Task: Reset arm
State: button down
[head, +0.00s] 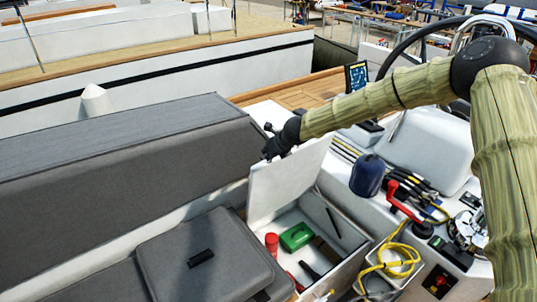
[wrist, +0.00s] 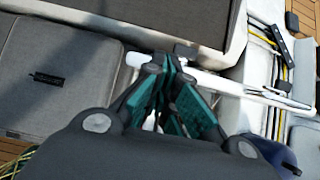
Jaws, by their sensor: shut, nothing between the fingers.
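My gripper (head: 279,146) is at the end of my raised arm, at the top edge of an open white locker lid (head: 287,180) in the head view. In the wrist view my gripper (wrist: 163,90) has its fingers together, with nothing visible held between them. The lid's pale edge (wrist: 215,82) shows just behind the fingers. I cannot tell whether the fingers touch the lid. The lid stands up over an open locker.
The open locker holds a green box (head: 296,236), a red item (head: 271,243) and other small things. A blue winch-like cover (head: 367,175), a red handle (head: 401,201) and a yellow rope (head: 399,262) lie to the right. A grey cushion (head: 205,258) is at the left front.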

jog(key=s+d+f+n+g+h+b, duration=0.1)
jog(key=s+d+f+n+b, duration=0.2)
jog(key=s+f, duration=0.65)
jog(key=s+d+f+n+g+h+b, duration=0.1)
jog(key=s+d+f+n+h, duration=0.15)
jog(key=s+f+n, duration=0.55)
jog(key=s+d+f+n+g+b, duration=0.1)
jog(key=s+d+f+n+b, duration=0.15)
jog(key=s+f, duration=0.9)
jog(key=s+d+f+n+g+b, duration=0.1)
jog(key=s+d+f+n, duration=0.3)
jog(key=s, duration=0.6)
jog(key=s+d+f+n+g+b, duration=0.1)
jog(key=s+d+f+n+b, duration=0.2)
jog(key=s, duration=0.8)
jog(key=s+d+f+n+g+h+b, duration=0.1)
jog(key=s+d+f+n+b, duration=0.2)
jog(key=s+d+f+n, duration=0.2)
jog(key=s+d+n, duration=0.1)
jog(key=s+n, duration=0.2)
jog(key=s, duration=0.3)
jog(key=shift+d+g, duration=0.15)
jog(key=shift+g, duration=0.15)
